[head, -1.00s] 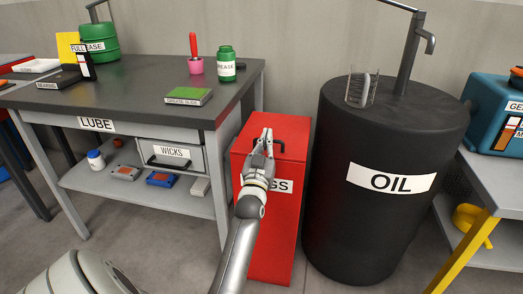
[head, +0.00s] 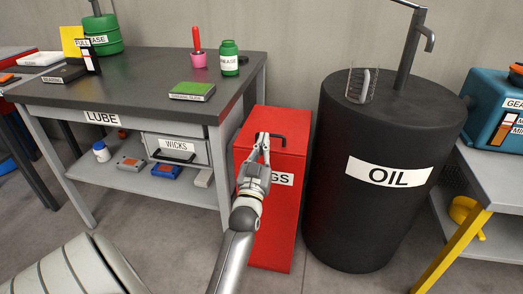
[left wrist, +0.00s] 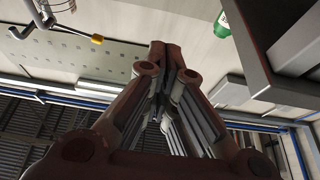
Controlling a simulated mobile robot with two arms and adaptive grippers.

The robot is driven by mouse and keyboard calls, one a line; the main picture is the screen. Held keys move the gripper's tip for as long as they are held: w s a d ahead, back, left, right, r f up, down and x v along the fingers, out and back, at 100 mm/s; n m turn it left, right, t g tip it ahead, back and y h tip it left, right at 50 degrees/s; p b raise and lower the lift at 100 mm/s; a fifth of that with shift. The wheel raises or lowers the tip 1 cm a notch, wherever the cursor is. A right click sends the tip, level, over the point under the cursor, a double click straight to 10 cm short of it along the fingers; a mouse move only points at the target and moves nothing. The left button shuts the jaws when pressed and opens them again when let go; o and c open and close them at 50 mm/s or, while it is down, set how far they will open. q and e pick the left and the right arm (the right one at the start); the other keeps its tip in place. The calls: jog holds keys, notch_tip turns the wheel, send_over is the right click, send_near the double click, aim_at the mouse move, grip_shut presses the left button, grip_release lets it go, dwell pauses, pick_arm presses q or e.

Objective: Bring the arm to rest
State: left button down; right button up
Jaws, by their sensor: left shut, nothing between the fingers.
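My left gripper (head: 263,138) is in the middle of the head view, in front of the red bin labelled RAGS (head: 300,225), whose label it partly covers. Its fingers point up and away, near the bin's dark lid handle. The fingers are shut and hold nothing. In the left wrist view the fingers (left wrist: 166,50) come together at the tips, with a wall and ceiling structure beyond. My right gripper is in neither view.
The black OIL drum (head: 380,215) stands close right of the bin. A grey table (head: 490,185) is at far right.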

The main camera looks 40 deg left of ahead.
pick_arm(q)
jog(key=s+d+f+m+g+h, duration=0.25)
jog(key=d+f, duration=0.35)
jog(key=f, duration=0.5)
jog(key=s+d+f+m+g+h, duration=0.2)
jog(key=s+d+f+g+h, duration=0.3)
jog(key=f, duration=0.6)
jog(key=s+d+f+m+g+h, duration=0.1)
jog(key=d+f+m+g+h, duration=0.15)
jog(key=d+f, duration=0.65)
jog(key=s+d+f+m+g+h, duration=0.15)
jog(key=s+f+g, duration=0.25)
jog(key=s+f, duration=0.5)
jog(key=s+d+f+n+g+y, duration=0.1)
jog(key=s+d+f+g, duration=0.15)
jog(key=s+f, duration=0.7)
jog(key=s+a+r+g+p, duration=0.1)
jog(key=s+a+g+p, duration=0.1)
jog(key=s+p, duration=1.5)
jog(key=s+a, duration=0.1)
jog(key=s, duration=0.1)
jog(key=shift+s+a+m, duration=0.15)
jog(key=shift+s+m, duration=0.2)
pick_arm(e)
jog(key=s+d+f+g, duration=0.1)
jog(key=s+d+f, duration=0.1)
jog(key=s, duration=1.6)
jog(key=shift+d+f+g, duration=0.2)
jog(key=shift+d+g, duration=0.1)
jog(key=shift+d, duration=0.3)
